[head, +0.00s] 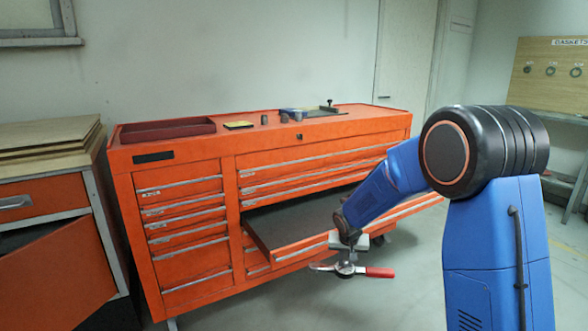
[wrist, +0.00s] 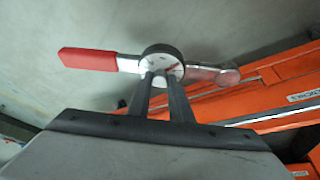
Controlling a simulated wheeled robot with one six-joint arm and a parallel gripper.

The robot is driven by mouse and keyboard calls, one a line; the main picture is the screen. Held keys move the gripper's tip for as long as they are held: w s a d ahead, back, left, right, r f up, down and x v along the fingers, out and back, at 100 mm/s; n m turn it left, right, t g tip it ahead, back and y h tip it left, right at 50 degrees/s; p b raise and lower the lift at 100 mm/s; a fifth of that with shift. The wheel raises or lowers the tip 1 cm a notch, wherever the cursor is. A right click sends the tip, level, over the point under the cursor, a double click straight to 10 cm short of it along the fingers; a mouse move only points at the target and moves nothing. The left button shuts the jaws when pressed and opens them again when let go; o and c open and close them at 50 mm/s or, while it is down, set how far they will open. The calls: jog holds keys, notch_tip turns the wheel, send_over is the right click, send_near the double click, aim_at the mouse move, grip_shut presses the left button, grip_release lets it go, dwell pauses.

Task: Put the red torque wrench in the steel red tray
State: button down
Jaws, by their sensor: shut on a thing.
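The torque wrench (head: 377,272) has a red handle, a round dial and a metal head. My gripper (head: 346,260) is shut on it around the dial part and holds it in the air, in front of the open drawer of the orange cabinet. In the wrist view the wrench (wrist: 90,59) lies crosswise at the tips of my gripper (wrist: 162,80), red handle to the left and metal head to the right. The red tray (head: 167,130) sits on the left of the cabinet top, well away from my gripper.
The orange cabinet (head: 185,182) has one drawer (head: 290,228) pulled out, near my gripper. A yellow item (head: 238,125), small dark cylinders and a dark mat with parts stand on its top. A wooden-topped bench (head: 45,148) is at the left. Floor at the front right is clear.

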jog(key=w+d+f+m, duration=0.1)
jog(key=w+d+f, duration=0.3)
jog(key=d, duration=0.6)
jog(key=shift+w+d+h, duration=0.15)
jog(key=shift+h, duration=0.15)
